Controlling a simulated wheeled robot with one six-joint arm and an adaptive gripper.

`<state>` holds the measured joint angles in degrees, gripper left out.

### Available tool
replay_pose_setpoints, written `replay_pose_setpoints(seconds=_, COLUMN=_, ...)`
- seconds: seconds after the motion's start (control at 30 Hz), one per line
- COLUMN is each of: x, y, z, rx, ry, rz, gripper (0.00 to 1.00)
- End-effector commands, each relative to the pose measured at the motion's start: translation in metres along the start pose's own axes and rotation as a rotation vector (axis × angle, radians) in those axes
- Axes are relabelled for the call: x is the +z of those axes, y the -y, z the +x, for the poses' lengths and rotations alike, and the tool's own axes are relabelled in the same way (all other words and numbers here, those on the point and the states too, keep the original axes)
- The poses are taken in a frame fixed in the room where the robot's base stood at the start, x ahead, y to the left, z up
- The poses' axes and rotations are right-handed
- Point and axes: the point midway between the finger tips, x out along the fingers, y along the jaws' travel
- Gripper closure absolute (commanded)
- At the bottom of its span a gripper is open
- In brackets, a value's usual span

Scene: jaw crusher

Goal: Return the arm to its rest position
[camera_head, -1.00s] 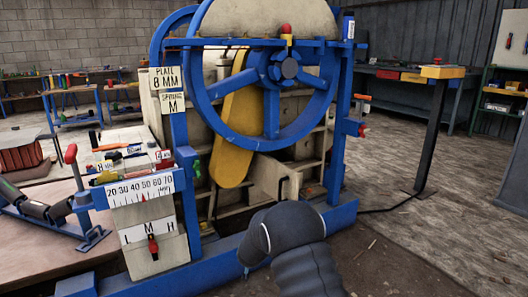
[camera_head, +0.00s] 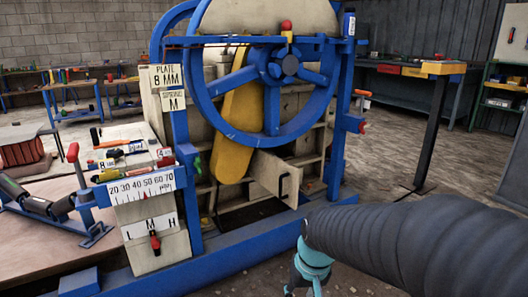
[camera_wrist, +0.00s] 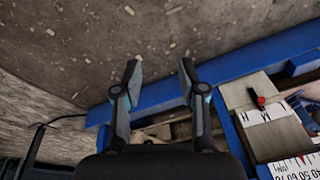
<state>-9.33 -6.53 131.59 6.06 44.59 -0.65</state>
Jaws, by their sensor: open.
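My gripper (camera_wrist: 158,78) is open in the wrist view, its two fingers apart with nothing between them. It points at the dirt floor (camera_wrist: 120,30) beside the crusher's blue base beam. In the head view my dark arm crosses the lower right, and the gripper end (camera_head: 310,268), with teal parts, hangs in front of the crusher's base; its fingertips are too small to judge there. The jaw crusher (camera_head: 265,115) stands at the centre with a blue flywheel (camera_head: 222,85) and a yellow guard (camera_head: 240,110).
The blue base beam (camera_wrist: 260,55) and the L M H panel (camera_wrist: 268,128) lie close to my gripper. A workbench (camera_head: 85,100) is at back left. Open floor (camera_head: 395,150) lies right of the crusher.

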Motion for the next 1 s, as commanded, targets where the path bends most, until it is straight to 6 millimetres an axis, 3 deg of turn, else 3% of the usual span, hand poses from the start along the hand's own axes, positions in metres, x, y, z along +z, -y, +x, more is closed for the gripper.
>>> replay_pose_setpoints(seconds=0.03, x=0.015, y=-0.006, z=-0.014, rx=0.012, ry=-0.003, rz=0.002, gripper=0.59)
replay_pose_setpoints(seconds=0.2, x=0.059, y=-0.024, z=-0.048, rx=0.051, ry=-0.018, rz=0.008, gripper=0.59)
replay_pose_setpoints(seconds=0.4, x=0.094, y=-0.040, z=-0.082, rx=0.090, ry=-0.112, rz=0.021, gripper=0.59)
replay_pose_setpoints(seconds=0.7, x=0.111, y=-0.049, z=-0.129, rx=0.111, ry=-0.289, rz=0.064, gripper=0.59)
replay_pose_setpoints(seconds=1.0, x=0.113, y=-0.052, z=-0.137, rx=0.118, ry=-0.317, rz=0.080, gripper=0.59)
